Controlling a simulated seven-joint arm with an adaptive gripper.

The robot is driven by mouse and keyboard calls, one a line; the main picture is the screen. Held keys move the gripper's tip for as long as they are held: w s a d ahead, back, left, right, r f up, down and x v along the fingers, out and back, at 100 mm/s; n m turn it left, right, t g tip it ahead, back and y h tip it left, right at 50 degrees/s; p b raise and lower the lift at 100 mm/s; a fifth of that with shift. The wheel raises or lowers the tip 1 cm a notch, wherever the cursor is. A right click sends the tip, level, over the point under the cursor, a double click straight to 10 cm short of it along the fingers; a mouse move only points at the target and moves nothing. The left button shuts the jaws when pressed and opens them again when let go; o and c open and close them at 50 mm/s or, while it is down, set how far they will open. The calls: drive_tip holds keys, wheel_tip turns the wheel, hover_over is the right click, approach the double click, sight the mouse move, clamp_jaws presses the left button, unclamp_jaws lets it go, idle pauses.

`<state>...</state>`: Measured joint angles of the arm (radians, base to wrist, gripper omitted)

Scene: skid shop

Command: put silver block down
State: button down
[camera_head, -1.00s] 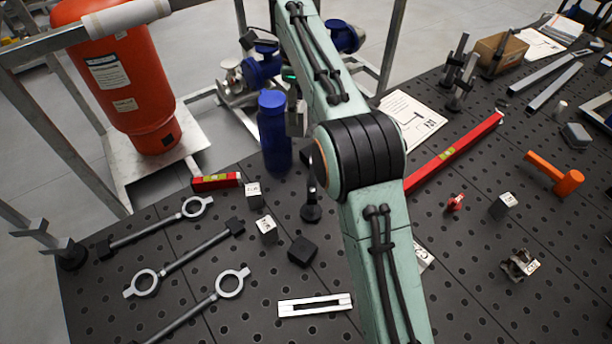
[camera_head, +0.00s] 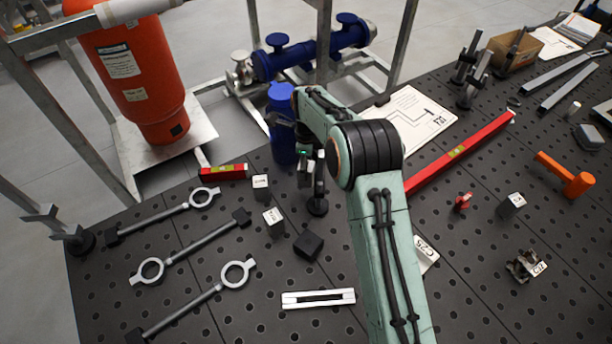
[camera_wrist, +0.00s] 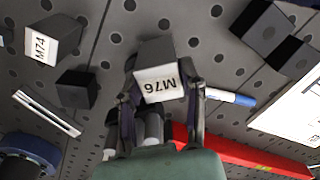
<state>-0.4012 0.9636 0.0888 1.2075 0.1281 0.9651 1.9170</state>
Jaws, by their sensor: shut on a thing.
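In the wrist view a silver-grey block (camera_wrist: 158,52) with a white label reading M76 sits between the two fingers of my gripper (camera_wrist: 163,92). My gripper is shut on it. The perforated dark table lies behind the block; I cannot tell how large the gap to it is. In the head view my wrist is beside the blue bottle (camera_head: 283,140), over the table's back edge area. The fingers and held block are not clearly visible there, being small or hidden by my arm.
Labelled blocks (camera_head: 274,222) and (camera_head: 261,187), a black block (camera_head: 308,246) and a white slotted bar (camera_head: 318,299) stand left of my arm. A red level (camera_head: 462,152) lies right. A blue-white marker (camera_wrist: 231,97) is near my gripper. Bare table lies around the slotted bar.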

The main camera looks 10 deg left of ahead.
drive_tip(key=shift+f, duration=2.2)
drive_tip(key=c, duration=0.6)
unclamp_jaws()
drive_tip(key=shift+f, duration=0.15)
drive_tip(key=shift+c, duration=0.2)
wheel_tip(320, 180, up, 12)
drive_tip(key=shift+r, duration=0.2)
